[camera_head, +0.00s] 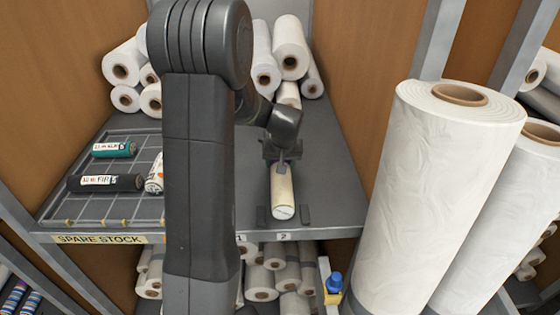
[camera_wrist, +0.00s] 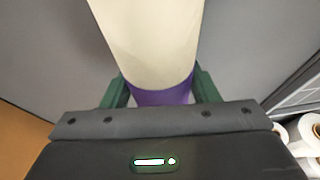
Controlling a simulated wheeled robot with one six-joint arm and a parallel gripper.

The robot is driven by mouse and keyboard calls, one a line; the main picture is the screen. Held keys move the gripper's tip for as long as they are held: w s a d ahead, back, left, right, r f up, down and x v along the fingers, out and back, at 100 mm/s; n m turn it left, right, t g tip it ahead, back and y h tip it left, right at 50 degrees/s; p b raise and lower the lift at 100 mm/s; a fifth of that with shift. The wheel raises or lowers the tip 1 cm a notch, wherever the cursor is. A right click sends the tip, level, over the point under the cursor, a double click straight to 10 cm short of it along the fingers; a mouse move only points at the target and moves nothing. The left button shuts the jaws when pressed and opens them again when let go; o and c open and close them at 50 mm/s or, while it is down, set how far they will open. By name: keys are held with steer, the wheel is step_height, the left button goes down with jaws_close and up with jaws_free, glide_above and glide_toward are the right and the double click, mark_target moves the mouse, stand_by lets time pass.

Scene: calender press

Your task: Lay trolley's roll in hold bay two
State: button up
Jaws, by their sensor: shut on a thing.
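A cream roll (camera_head: 283,195) is over the grey shelf (camera_head: 335,195), its near end by the front edge, above the label "2" (camera_head: 283,236). It points front to back, between two dark stubs (camera_head: 306,214) of bay two. My gripper (camera_head: 282,162) is shut on the roll's far part. In the wrist view the roll (camera_wrist: 150,40) has a purple band (camera_wrist: 163,96) and sits between green fingers (camera_wrist: 160,88). I cannot tell whether the roll touches the shelf. My arm hides most of bay one; the trolley is not identifiable.
At left a grey grid tray (camera_head: 100,208) marked "SPARE STOCK" holds a teal roll (camera_head: 114,148), a black roll (camera_head: 105,183) and a white one. White rolls (camera_head: 290,55) are stacked behind. Large wrapped rolls (camera_head: 440,190) stand at right. The shelf right of bay two is clear.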

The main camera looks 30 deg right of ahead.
steer(key=o, duration=0.8)
steer(key=shift+f, duration=0.15)
steer(key=o, duration=0.5)
steer(key=shift+c, duration=0.2)
steer(key=shift+r, duration=0.35)
steer(key=b+v, duration=0.1)
steer(key=v, duration=1)
steer(key=shift+s+a+r, duration=0.1)
steer(key=shift+s+r, duration=0.1)
steer(key=shift+r, duration=0.15)
